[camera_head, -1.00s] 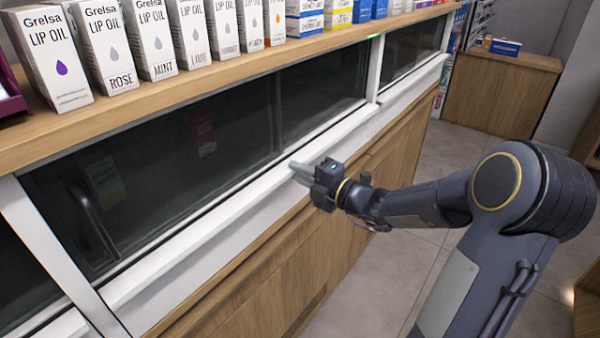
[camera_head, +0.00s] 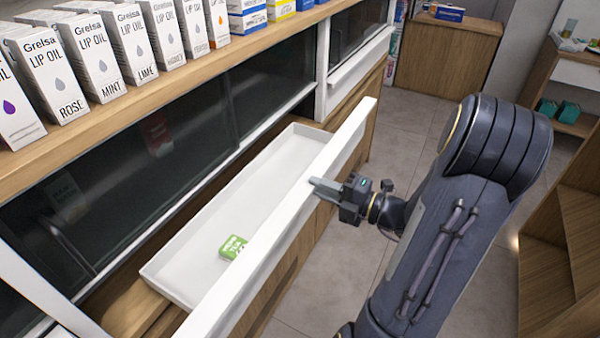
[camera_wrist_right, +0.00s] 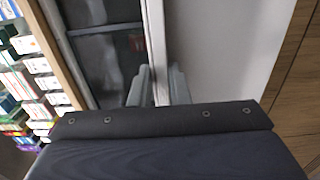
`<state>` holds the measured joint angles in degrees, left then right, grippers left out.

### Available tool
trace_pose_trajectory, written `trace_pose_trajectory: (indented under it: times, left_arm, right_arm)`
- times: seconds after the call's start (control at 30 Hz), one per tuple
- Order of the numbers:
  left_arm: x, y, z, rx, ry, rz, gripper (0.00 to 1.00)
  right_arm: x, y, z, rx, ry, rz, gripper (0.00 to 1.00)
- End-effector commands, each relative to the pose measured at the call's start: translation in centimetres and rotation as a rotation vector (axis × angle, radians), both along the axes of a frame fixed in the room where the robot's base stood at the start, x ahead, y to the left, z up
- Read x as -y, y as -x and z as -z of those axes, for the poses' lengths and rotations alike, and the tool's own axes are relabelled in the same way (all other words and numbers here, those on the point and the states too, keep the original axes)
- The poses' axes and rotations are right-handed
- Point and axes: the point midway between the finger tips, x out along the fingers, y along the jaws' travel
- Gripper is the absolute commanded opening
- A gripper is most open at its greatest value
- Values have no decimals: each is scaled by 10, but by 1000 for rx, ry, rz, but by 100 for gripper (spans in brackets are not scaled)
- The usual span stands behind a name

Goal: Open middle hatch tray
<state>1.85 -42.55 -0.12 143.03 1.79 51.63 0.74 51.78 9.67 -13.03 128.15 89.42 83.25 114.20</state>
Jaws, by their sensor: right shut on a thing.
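The middle hatch tray (camera_head: 215,210) is a long white drawer that stands pulled out from the counter below the dark glass. Its white front panel (camera_head: 258,255) is well clear of the counter face. My right gripper (camera_head: 318,187) is shut on the top edge of this panel, near the middle of its length. In the right wrist view, the fingers (camera_wrist_right: 158,88) straddle the thin panel edge (camera_wrist_right: 158,45). A small green box (camera_head: 232,247) lies inside the tray near its front wall. My left gripper is not in view.
Lip oil boxes (camera_head: 97,55) stand in a row on the wooden counter top (camera_head: 150,95). A closed white hatch front (camera_head: 358,60) is farther along. A wooden shelf unit (camera_head: 560,240) stands at the right. Grey floor (camera_head: 400,125) lies free between.

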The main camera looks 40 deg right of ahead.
Motion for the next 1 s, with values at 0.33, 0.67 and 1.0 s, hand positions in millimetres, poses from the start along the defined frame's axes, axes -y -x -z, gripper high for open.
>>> trace_pose_trajectory:
  times: [0.33,0.67,1.0]
  left_arm:
    - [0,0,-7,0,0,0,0]
    - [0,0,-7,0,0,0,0]
    - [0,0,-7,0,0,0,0]
  right_arm:
    - [8,21,1,-1,-1,-2,0]
    - [8,21,1,-2,1,-3,17]
    - [9,21,1,-1,0,-2,38]
